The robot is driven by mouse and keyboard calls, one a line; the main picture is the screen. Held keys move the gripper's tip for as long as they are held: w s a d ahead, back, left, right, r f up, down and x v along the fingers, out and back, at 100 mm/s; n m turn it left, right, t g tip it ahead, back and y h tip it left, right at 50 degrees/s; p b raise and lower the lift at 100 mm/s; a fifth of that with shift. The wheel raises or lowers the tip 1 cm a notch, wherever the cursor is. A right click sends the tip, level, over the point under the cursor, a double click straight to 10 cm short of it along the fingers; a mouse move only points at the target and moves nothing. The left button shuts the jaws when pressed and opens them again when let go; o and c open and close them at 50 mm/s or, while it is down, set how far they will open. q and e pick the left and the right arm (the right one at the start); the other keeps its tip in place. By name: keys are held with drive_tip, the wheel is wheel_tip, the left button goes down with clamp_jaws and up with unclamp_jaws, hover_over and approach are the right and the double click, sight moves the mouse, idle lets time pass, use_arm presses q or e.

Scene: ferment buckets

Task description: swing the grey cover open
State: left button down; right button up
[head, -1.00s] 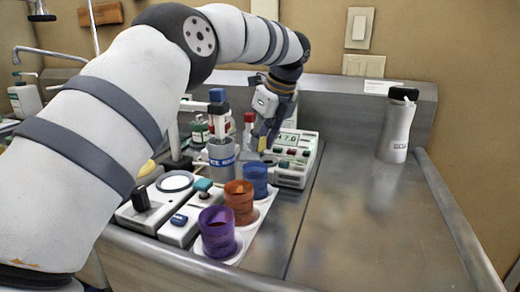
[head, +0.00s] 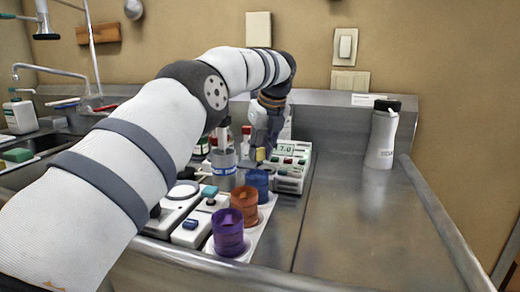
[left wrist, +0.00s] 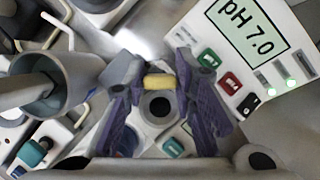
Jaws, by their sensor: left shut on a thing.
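My left gripper (head: 264,135) reaches down behind the blue cup, beside the pH meter (head: 293,165). In the left wrist view its two purple-grey fingers (left wrist: 158,88) are closed on a small yellow tab (left wrist: 158,82). The yellow tab also shows in the head view (head: 260,154). A dark round opening with a pale rim (left wrist: 157,104) lies below the tab in the wrist picture. I cannot make out the grey cover clearly; the fingers hide much around the tab. My right gripper is not in view.
Blue (head: 257,181), orange (head: 243,203) and purple (head: 228,228) cups stand in a row in front. A grey vessel (left wrist: 65,90) with a rod in it is close left of the fingers. A white bottle (head: 382,140) stands at right; the counter before it is clear.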

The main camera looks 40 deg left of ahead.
use_arm(q)
drive_tip(key=c, duration=1.3)
unclamp_jaws()
drive_tip(key=v, duration=0.7)
drive_tip(key=shift+d+r, duration=0.1)
drive_tip(key=shift+r, duration=0.1)
